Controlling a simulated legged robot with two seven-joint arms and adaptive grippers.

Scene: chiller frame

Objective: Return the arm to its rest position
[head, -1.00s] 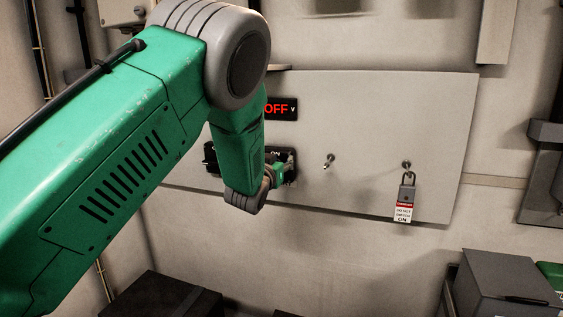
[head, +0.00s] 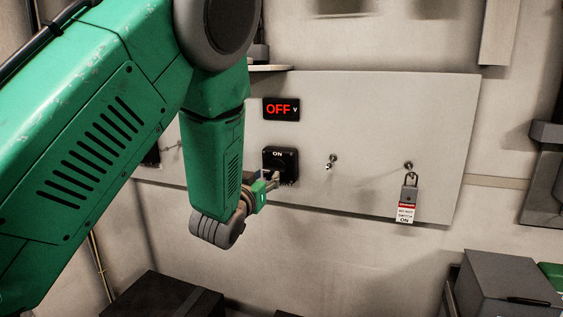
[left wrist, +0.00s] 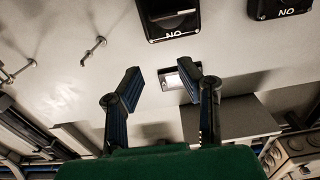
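My left arm comes in from the left in the head view, and its gripper (head: 273,181) is in front of the lower part of a black switch (head: 281,158) marked ON. In the left wrist view the gripper (left wrist: 160,80) has its two fingers spread wide with nothing between them. The switch (left wrist: 172,18) shows upside down beyond the fingertips, apart from them. A red OFF display (head: 281,109) is above the switch. A padlock (head: 409,193) with a red and white tag (head: 405,213) hangs on the right-hand hook. My right gripper is not in view.
The pale panel (head: 370,110) carries a bare hook (head: 331,161) right of the switch. A second black switch (left wrist: 282,8) shows in the left wrist view. A dark box (head: 508,285) stands at the lower right, another (head: 165,300) at the lower left.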

